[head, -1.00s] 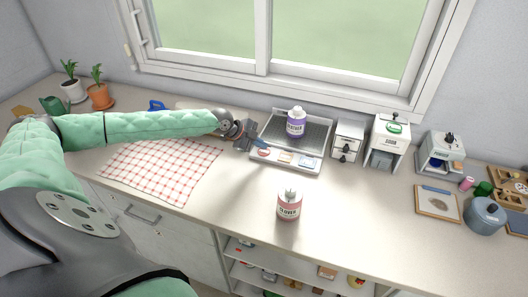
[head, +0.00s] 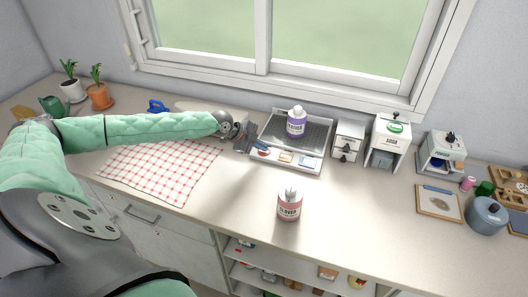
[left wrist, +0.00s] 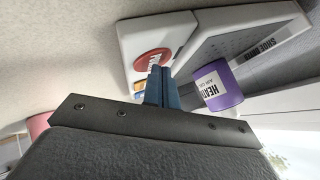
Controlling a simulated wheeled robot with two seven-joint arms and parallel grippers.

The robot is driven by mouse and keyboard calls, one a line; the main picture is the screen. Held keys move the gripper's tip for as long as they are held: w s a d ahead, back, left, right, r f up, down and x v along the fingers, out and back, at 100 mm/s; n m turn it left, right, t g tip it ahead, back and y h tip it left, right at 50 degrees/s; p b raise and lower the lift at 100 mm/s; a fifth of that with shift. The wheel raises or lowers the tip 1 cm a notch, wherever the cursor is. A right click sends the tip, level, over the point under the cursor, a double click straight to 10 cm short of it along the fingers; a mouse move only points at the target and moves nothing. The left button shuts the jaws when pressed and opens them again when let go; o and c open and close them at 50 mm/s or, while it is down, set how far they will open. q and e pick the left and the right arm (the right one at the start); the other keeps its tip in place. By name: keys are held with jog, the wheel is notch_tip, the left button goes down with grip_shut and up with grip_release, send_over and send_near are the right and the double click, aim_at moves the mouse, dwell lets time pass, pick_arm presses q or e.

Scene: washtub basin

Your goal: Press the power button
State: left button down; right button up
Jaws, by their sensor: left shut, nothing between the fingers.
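The washtub basin (head: 318,134) is a grey tray on the counter under the window, with a light front panel. On the panel's left end is a round red button (head: 263,153); it also shows in the left wrist view (left wrist: 150,60), its lettering partly hidden. A tan and a blue button lie further right on the panel. My left gripper (head: 257,148) is shut and empty at the panel's left end. In the left wrist view its blue fingers (left wrist: 161,86) point at the red button and overlap its lower edge; I cannot tell whether they touch. My right gripper is not in view.
A purple bottle (head: 296,124) stands in the basin, and a pink bottle (head: 289,206) stands on the counter in front. White dispensers (head: 387,143) are to the right. A red checked cloth (head: 160,170) lies under my left arm. The front middle counter is mostly clear.

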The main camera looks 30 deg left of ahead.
aim_at(261, 152)
pick_arm(q)
jog(key=shift+r, duration=0.6)
jog(key=shift+p, duration=0.3)
jog(key=shift+r+p, duration=1.35)
jog(key=shift+r, duration=1.65)
